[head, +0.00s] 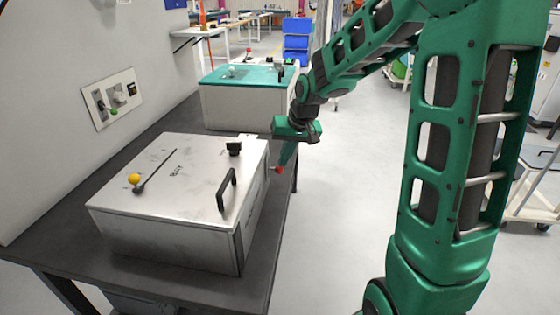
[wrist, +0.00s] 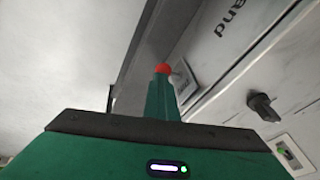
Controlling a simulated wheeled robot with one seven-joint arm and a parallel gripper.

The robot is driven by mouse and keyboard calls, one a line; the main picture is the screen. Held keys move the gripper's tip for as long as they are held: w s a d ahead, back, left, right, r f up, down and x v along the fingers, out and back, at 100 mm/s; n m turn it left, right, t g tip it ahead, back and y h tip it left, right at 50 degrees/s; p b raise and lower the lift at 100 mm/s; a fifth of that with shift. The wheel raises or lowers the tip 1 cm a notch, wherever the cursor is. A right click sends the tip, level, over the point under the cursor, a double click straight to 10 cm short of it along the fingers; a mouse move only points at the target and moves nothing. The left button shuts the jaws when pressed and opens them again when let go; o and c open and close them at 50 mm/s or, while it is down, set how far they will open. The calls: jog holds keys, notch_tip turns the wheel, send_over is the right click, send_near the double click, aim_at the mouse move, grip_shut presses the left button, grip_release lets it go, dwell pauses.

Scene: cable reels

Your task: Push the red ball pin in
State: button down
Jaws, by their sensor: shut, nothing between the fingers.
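The red ball pin (head: 277,170) sticks out from the right side of the metal box (head: 135,207). In the wrist view its red ball (wrist: 163,68) shows just past the tips of my fingers. My gripper (head: 285,162) is shut and empty, hanging beside the box's right side with its fingers pointing down to the ball. In the wrist view my gripper (wrist: 161,82) overlaps the ball's lower edge; I cannot tell if they touch. The pin's shaft is mostly hidden.
The box top has a yellow-knobbed lever (head: 134,179), a black handle (head: 227,189) and a black knob (head: 234,148). A teal-topped box (head: 250,76) stands behind on the dark table (head: 45,225). A wall panel (head: 112,98) is at left.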

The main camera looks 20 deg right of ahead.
jog(key=shift+a, duration=0.15)
jog(key=w+d+v, duration=0.1)
jog(key=d+v, duration=0.1)
jog(key=v, duration=1.1)
jog(key=s+d+f+m+g, duration=0.1)
jog(key=s+f, duration=0.2)
jog(key=s, duration=0.7)
jog(key=s+d+f+m+g, duration=0.1)
jog(key=s+d+f, duration=0.1)
jog(key=s, duration=0.9)
jog(key=s+d+f+m+g+h, duration=0.1)
jog(key=s+f, duration=0.3)
jog(key=s, duration=0.6)
jog(key=shift+s+d+g, duration=0.4)
jog(key=shift+d+g, duration=0.1)
jog(key=shift+d, duration=0.15)
